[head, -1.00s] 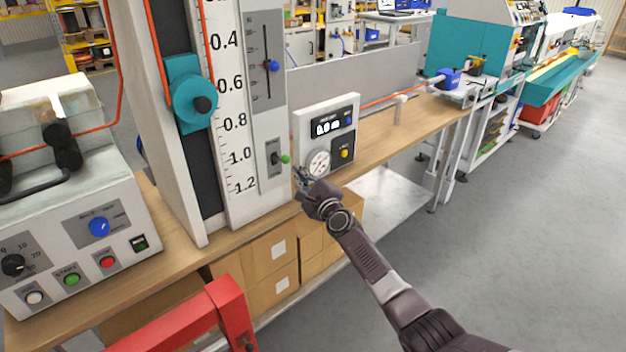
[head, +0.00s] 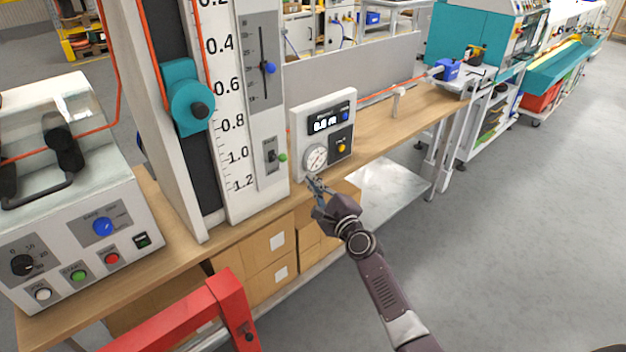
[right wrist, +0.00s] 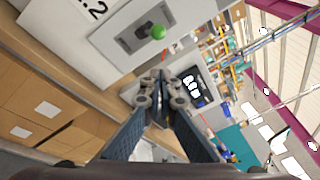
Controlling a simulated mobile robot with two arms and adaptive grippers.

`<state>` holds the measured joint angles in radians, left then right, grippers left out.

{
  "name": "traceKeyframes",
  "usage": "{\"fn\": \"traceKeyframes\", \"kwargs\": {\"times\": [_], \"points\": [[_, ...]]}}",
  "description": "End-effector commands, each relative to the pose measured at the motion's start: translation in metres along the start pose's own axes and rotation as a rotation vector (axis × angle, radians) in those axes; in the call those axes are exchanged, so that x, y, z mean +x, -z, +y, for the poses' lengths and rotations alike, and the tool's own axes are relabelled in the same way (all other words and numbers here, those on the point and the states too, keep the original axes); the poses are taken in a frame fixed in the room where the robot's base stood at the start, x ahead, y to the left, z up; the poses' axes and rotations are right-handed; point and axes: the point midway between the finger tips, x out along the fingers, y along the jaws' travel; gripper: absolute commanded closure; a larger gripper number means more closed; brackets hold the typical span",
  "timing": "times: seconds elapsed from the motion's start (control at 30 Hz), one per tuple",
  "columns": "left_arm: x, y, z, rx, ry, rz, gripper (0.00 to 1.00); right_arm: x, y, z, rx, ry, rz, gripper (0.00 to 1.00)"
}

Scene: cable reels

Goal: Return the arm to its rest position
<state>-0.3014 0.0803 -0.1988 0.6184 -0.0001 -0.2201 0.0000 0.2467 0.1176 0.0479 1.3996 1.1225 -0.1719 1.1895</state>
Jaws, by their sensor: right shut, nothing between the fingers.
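My right gripper (head: 314,181) is shut and empty in the head view. It hangs in the air at the front edge of the bench, below the counter box (head: 322,131) with its round dial. In the right wrist view the two fingers of my right gripper (right wrist: 160,88) meet, with nothing between them. The green-knobbed lever (head: 282,157) on the tall scale panel stands apart from the fingers, to their upper left. Its green knob also shows in the right wrist view (right wrist: 158,31). My left gripper is not in view.
The wooden bench (head: 424,112) runs to the back right. A control box (head: 72,232) with knobs and buttons stands at the left. A red bar (head: 190,318) crosses the front. Cardboard boxes (head: 268,254) sit under the bench. The grey floor (head: 500,240) at the right is clear.

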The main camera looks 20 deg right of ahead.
Motion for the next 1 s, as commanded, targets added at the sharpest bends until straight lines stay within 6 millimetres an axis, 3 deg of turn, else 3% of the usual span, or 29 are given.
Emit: {"fn": "traceKeyframes", "kwargs": {"times": [0.37,0.47,0.57,0.67,0.87,1.0], "points": [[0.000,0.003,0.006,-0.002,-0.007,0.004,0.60,0.000,0.001,0.001,-0.001,-0.001,0.001,1.00],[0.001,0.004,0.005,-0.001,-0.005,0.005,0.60,-0.002,0.007,0.012,-0.025,-0.019,0.012,1.00],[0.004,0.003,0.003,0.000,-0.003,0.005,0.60,-0.010,0.026,0.047,-0.109,-0.077,0.042,1.00],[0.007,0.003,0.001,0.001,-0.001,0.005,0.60,-0.029,0.058,0.103,-0.257,-0.178,0.082,1.00],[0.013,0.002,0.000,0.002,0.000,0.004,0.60,-0.094,0.125,0.227,-0.611,-0.438,0.115,1.00],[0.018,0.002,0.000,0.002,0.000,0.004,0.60,-0.156,0.168,0.305,-0.848,-0.632,0.085,1.00]]}}
